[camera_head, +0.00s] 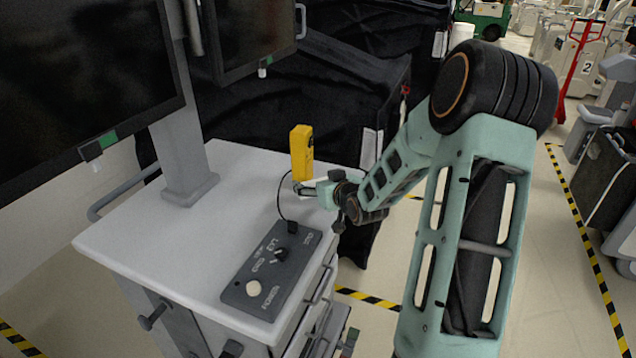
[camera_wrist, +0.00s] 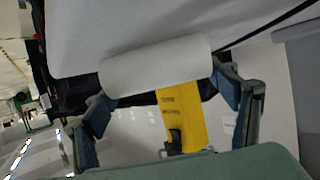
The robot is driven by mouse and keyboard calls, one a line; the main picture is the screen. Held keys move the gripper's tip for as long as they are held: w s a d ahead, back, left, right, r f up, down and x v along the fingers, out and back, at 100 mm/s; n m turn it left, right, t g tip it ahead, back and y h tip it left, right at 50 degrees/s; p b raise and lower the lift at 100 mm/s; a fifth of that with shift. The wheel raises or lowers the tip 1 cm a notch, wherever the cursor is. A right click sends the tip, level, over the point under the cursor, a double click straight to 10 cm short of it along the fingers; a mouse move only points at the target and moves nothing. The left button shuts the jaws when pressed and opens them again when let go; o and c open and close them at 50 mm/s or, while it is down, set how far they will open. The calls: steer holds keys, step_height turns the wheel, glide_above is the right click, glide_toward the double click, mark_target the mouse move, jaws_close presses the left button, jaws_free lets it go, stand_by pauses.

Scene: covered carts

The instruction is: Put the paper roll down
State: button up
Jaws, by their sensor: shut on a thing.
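The paper roll (camera_wrist: 155,67) is a plain white cylinder. In the wrist view it lies crosswise between the two fingertips of my gripper (camera_wrist: 163,86), which is shut on it end to end. In the head view my gripper (camera_head: 308,187) is low over the right back edge of the grey cart top (camera_head: 170,235), and only a little white of the roll shows there. I cannot tell whether the roll touches the cart top.
A yellow handheld device (camera_head: 301,150) stands upright just behind my gripper. A dark control panel (camera_head: 270,268) with a cable lies in front of it. A monitor (camera_head: 85,75) on a post (camera_head: 183,150) stands at the left. The cart's middle is clear.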

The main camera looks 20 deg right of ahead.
steer(key=shift+f, duration=0.2)
steer(key=o, duration=1.3)
steer(key=shift+r, duration=0.15)
